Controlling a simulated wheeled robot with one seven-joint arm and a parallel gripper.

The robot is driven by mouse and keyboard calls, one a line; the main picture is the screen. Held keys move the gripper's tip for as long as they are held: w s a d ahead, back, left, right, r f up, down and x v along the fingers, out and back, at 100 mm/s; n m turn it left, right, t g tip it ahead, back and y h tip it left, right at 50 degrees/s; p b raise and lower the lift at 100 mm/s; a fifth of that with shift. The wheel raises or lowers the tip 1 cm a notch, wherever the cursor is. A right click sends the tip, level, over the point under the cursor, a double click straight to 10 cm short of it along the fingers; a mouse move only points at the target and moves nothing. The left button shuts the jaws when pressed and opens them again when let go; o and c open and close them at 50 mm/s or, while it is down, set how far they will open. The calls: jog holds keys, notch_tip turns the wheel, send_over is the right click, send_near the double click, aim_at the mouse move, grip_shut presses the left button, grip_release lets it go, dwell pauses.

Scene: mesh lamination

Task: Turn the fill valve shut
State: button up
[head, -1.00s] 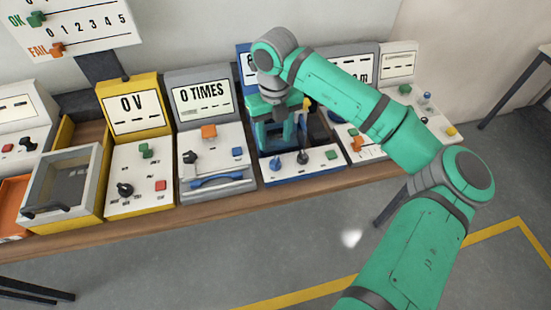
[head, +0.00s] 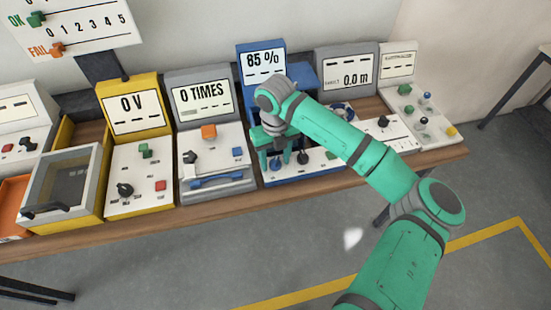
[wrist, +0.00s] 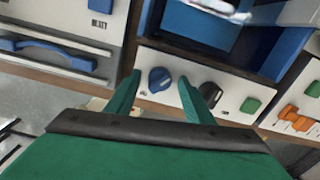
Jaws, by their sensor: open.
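The blue station has a display (head: 263,62) reading 85 %. Its white front panel carries a blue knob (wrist: 160,79), a black knob (wrist: 210,94) and a green button (wrist: 251,105). The labels are too small to read, so I cannot tell by name which knob is the fill valve. My gripper (wrist: 160,84) is open and points at the panel, with the blue knob between its two fingertips in the wrist view. I cannot tell whether the fingers touch it. In the head view my gripper (head: 277,160) is over the panel's left part and partly hides it.
The grey station reading 0 TIMES (head: 203,95), with a blue handle (wrist: 55,52), stands close on the left. A grey station reading 0.0 m (head: 347,75) stands on the right, with orange parts (wrist: 294,118). Floor in front of the bench is clear.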

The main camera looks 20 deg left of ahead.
jog(key=shift+c, duration=0.3)
jog(key=c, duration=1)
jog(key=shift+n, duration=0.3)
jog(key=n, duration=0.3)
jog(key=shift+r, duration=0.1)
jog(key=shift+n, duration=1.8)
jog(key=o, duration=1.1)
jog(key=shift+c, duration=0.2)
